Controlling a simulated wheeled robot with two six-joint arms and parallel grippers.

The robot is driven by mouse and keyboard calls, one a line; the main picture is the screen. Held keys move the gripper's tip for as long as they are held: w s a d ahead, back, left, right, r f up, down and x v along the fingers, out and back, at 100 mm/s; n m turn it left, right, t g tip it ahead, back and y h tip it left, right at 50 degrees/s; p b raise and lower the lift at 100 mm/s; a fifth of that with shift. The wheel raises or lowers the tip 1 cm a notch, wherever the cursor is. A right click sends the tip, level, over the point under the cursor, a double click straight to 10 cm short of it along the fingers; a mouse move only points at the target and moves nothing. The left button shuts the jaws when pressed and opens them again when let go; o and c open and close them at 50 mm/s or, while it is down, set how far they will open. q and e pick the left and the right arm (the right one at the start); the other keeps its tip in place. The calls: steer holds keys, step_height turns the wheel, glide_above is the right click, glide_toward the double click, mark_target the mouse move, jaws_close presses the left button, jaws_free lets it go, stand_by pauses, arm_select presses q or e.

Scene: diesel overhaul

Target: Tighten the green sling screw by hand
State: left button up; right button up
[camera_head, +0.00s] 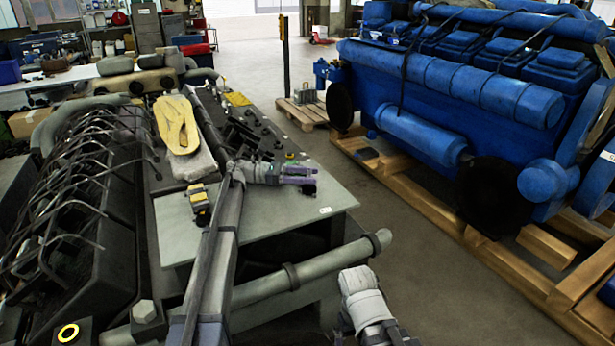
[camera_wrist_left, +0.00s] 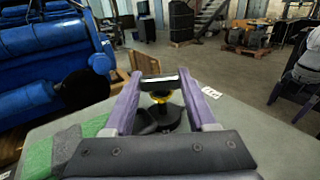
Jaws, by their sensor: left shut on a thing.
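My left gripper (camera_head: 313,180) is over the right side of the grey plate (camera_head: 265,208) in the head view. In the left wrist view its two purple fingers (camera_wrist_left: 160,82) are shut on a small dark bar-like piece with a pale top (camera_wrist_left: 160,77). I cannot tell whether this piece is the green sling screw. A yellow and black fitting (camera_wrist_left: 160,97) shows between the fingers, with a dark round base on the plate. Green cloth-like material (camera_wrist_left: 38,158) lies at the lower left of the wrist view. My right gripper is not in view.
A dark engine with many thin pipes (camera_head: 75,215) fills the left of the head view. A blue engine (camera_head: 440,95) stands on wooden beams (camera_head: 440,205) at the right. Bare floor (camera_head: 345,160) lies between them.

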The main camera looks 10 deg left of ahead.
mark_target(308, 173)
arm_select(q)
steer(key=shift+w+r+m+g, duration=0.1)
steer(key=shift+m+g, duration=0.3)
steer(key=shift+g, duration=0.25)
steer(key=shift+w+r+m+g, duration=0.1)
steer(key=shift+m+g, duration=0.3)
steer(key=shift+g, duration=0.55)
steer(key=o, duration=1.4)
steer(key=shift+s+f, duration=0.1)
steer(key=shift+s, duration=0.05)
step_height(308, 173, up, 10)
steer(key=p, duration=1)
steer(key=shift+f, duration=0.2)
